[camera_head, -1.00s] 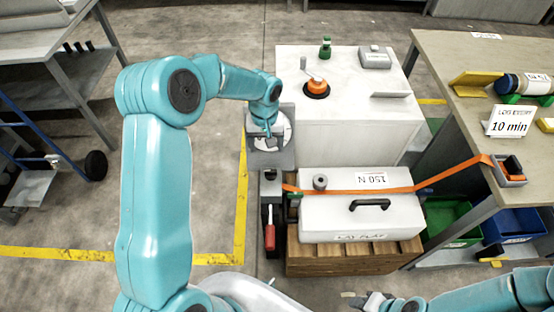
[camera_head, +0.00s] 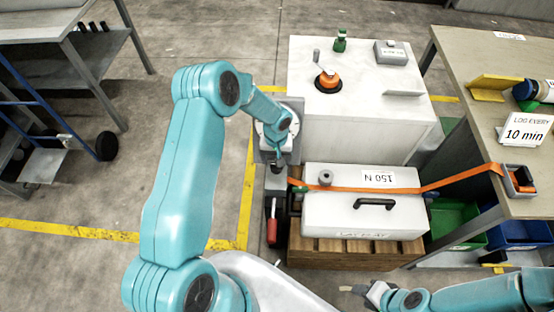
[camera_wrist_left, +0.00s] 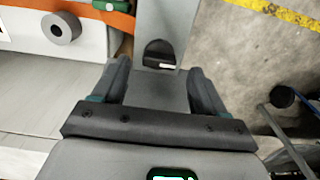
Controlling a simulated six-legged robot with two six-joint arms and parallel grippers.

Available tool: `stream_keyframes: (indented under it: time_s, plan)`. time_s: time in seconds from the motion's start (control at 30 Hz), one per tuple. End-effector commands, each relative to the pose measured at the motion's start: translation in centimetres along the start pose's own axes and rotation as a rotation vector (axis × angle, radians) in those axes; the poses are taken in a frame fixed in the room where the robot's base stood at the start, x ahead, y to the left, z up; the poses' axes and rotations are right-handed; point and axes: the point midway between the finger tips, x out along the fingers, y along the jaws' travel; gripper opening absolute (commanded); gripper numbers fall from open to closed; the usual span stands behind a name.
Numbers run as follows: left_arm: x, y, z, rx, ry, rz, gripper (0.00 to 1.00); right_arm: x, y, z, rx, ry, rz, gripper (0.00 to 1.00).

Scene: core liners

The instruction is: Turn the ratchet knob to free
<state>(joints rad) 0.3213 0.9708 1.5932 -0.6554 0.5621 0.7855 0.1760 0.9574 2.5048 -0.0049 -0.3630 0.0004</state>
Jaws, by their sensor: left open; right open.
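The black knob with a white mark (camera_wrist_left: 160,54), which looks like the ratchet knob, sits on a grey upright plate in the left wrist view. My left gripper (camera_wrist_left: 158,72) is open and empty, its two fingers either side of the plate, with the knob just beyond and between the fingertips. I cannot tell whether they touch. In the head view my left gripper (camera_head: 277,164) is over the grey post beside the white box, and my arm hides part of the dial plate (camera_head: 294,108). My right gripper (camera_head: 362,290) is open and empty at the bottom edge.
An orange strap (camera_head: 450,182) runs over the white case (camera_head: 330,220) marked 150 N to a grey holder (camera_head: 519,180) on the right-hand table. A red handle (camera_head: 272,228) stands below the post.

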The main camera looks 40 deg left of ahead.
Motion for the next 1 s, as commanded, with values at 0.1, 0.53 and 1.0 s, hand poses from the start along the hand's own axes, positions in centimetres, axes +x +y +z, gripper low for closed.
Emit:
stream_keyframes:
  time_s: [0.1,0.53,1.0]
  plan:
    - [1.7,0.1,-0.1,-0.001,-0.002,-0.001,0.72,-0.3,-0.1,0.0,0.000,0.000,0.000,0.43]
    - [2.9,0.2,-0.3,-0.001,0.001,0.000,0.72,-0.3,-0.1,0.0,0.000,0.000,0.000,0.43]
    - [2.9,0.2,-0.3,0.022,0.001,0.000,0.16,0.1,0.0,0.0,0.000,0.000,0.000,0.43]
